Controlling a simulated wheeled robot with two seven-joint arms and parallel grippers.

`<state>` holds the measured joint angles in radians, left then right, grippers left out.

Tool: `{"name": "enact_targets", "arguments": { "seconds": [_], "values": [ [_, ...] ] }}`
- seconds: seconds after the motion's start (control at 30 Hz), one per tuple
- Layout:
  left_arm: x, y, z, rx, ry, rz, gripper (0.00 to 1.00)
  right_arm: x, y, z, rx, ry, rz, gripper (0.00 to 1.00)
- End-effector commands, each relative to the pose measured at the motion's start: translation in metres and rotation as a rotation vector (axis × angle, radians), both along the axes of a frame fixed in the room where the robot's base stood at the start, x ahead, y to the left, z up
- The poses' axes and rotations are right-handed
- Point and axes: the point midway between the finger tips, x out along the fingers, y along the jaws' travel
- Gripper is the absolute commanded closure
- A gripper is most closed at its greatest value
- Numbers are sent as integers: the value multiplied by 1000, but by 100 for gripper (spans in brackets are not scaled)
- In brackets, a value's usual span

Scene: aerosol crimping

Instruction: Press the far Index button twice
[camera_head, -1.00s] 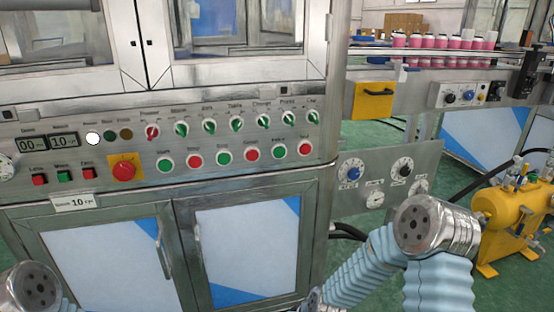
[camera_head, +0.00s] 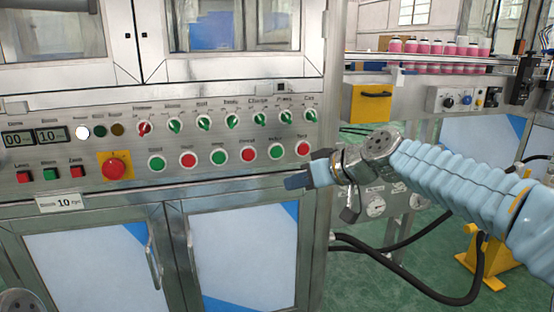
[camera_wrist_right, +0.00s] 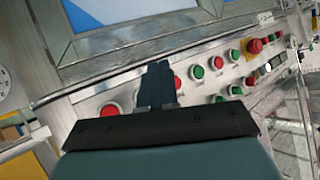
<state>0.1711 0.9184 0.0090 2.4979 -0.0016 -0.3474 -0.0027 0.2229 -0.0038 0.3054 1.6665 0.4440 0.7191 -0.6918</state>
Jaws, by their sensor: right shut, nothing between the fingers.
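A row of green and red push buttons runs along the grey control panel (camera_head: 215,185) in the head view. The small labels are blurred; the green button (camera_head: 276,152) second from the row's right end appears to be the Index one. The red button (camera_head: 302,149) at that end also shows in the right wrist view (camera_wrist_right: 110,110). My right gripper (camera_head: 289,182) is shut and empty, below and in front of these two buttons. In the wrist view its fingers (camera_wrist_right: 157,68) cover the place between two red buttons, hiding the green one. My left gripper is out of view.
A red mushroom button (camera_head: 114,168) stands on a yellow plate left of the row. Green selector knobs (camera_head: 232,122) sit above it. Cabinet doors (camera_head: 245,245) are below. A black hose (camera_head: 425,292) hangs under my right arm. Pink cans (camera_head: 423,46) stand on the conveyor behind.

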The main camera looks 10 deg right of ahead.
Motion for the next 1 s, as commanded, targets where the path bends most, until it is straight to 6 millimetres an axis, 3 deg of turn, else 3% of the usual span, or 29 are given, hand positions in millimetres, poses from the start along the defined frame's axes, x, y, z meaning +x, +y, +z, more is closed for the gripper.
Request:
{"name": "enact_targets", "arguments": {
  "seconds": [0.2, 0.57, 0.77, 1.0],
  "values": [
    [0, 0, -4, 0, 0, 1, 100, -12, 1, 25, -8, -50, 28, 100],
    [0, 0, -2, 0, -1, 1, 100, -12, 1, 27, -8, -51, 29, 100],
    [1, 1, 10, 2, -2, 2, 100, 2, 2, 30, -8, -49, 30, 100],
    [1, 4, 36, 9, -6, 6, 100, 36, 3, 32, -7, -48, 30, 100]
  ]
}}
